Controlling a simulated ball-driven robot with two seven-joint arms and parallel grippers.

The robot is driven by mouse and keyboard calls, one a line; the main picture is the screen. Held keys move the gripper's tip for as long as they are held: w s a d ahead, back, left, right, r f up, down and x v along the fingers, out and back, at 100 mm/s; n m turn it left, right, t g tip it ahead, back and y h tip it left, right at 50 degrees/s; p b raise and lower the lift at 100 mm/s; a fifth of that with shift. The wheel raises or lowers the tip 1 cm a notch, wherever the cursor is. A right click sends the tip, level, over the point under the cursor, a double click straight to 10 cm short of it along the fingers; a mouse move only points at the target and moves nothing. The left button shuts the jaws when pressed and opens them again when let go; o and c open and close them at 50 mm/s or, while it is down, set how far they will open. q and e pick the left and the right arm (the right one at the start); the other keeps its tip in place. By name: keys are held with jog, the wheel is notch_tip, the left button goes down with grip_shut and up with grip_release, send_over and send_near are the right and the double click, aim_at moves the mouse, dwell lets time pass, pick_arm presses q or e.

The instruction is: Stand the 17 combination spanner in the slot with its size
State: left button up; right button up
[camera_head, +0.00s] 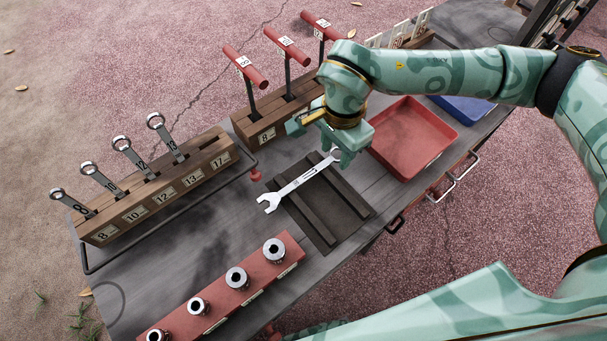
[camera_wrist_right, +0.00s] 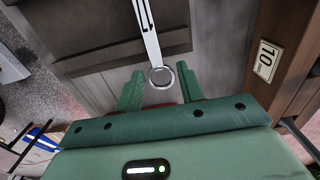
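A silver combination spanner (camera_head: 292,187) lies across a dark ribbed mat, its open jaw toward the lower left and its ring end toward my right gripper. Its size mark is too small to read. My right gripper (camera_head: 343,158) is above the ring end. In the wrist view the spanner (camera_wrist_right: 148,32) has its ring between the spread fingers of my right gripper (camera_wrist_right: 159,90), with gaps on both sides. A wooden rack (camera_head: 160,190) has slots labelled 8, 10, 12, 13 and 17. Spanners stand in the first several; the 17 slot (camera_head: 213,142) appears empty. My left gripper is out of view.
A wooden block (camera_head: 243,126) with red T-handles stands behind the mat (camera_head: 345,204), close to my right gripper. A red tray (camera_head: 412,139) is right of it. A red socket rail (camera_head: 222,294) lies in front. A dark rail (camera_head: 172,221) runs along the spanner rack's front.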

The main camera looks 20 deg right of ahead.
jog(key=c, duration=0.6)
